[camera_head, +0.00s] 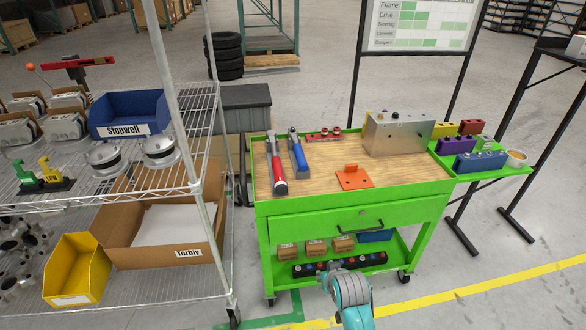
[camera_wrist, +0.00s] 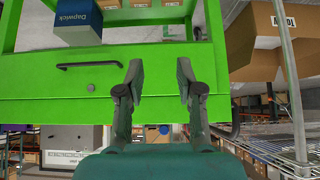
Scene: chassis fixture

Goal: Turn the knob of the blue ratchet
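The blue ratchet (camera_head: 299,154) stands on the wooden top of the green cart, left of the middle, with its grey head toward the back. Its knob is too small to make out. A red ratchet (camera_head: 276,163) lies just left of it. My arm reaches in from the bottom of the head view, low in front of the cart, and the fingertips are hard to see there. In the wrist view my gripper (camera_wrist: 160,75) is open and empty, its two fingers apart before the green drawer front. Neither ratchet shows in the wrist view.
An orange bracket (camera_head: 353,177) and a metal box (camera_head: 399,134) are on the cart top (camera_head: 325,182). A wire rack (camera_head: 196,187) stands close at left. The cart's drawer handle (camera_wrist: 90,66) shows in the wrist view.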

